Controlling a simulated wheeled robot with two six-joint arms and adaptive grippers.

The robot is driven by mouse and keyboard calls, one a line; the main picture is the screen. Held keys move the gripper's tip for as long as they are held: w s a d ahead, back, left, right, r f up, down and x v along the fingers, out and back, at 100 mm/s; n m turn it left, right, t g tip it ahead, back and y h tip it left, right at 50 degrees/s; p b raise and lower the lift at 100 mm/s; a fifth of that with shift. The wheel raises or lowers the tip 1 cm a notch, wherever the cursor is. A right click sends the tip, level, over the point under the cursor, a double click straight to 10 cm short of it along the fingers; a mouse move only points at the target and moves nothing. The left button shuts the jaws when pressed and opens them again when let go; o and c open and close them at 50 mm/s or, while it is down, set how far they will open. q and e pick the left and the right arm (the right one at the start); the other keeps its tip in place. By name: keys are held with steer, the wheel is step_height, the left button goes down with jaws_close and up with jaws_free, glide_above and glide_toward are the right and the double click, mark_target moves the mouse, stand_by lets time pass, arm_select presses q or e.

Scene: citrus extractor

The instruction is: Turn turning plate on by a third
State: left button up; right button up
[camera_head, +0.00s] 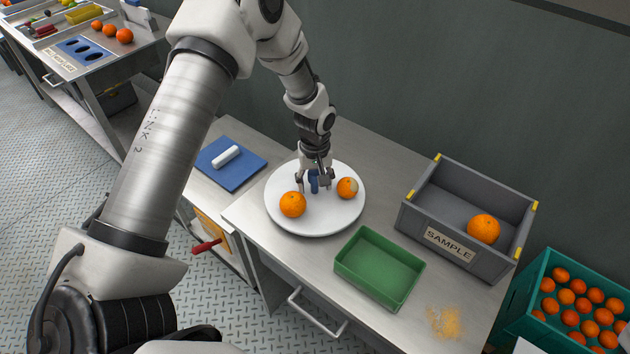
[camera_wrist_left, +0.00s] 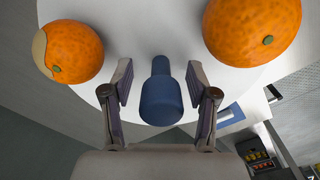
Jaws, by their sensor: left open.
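The turning plate (camera_head: 330,218) is a round white disc on the steel table. A blue knob (camera_head: 314,184) stands up from it, and it also shows in the left wrist view (camera_wrist_left: 160,95). My left gripper (camera_head: 314,186) is open, its fingers on either side of the knob, with gaps showing in the left wrist view. One orange (camera_head: 292,204) sits on the plate's near left part. Another orange with a pale patch (camera_head: 347,188) sits on its right part. My right gripper is not in view.
An empty green tray (camera_head: 380,267) stands close to the plate's front right. A grey SAMPLE crate (camera_head: 408,221) holding an orange (camera_head: 483,229) is at the right. A blue board (camera_head: 231,178) with a white block (camera_head: 226,156) lies left. Crumbs (camera_head: 444,321) lie near the front.

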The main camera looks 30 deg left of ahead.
arm_select(q)
jaws_close()
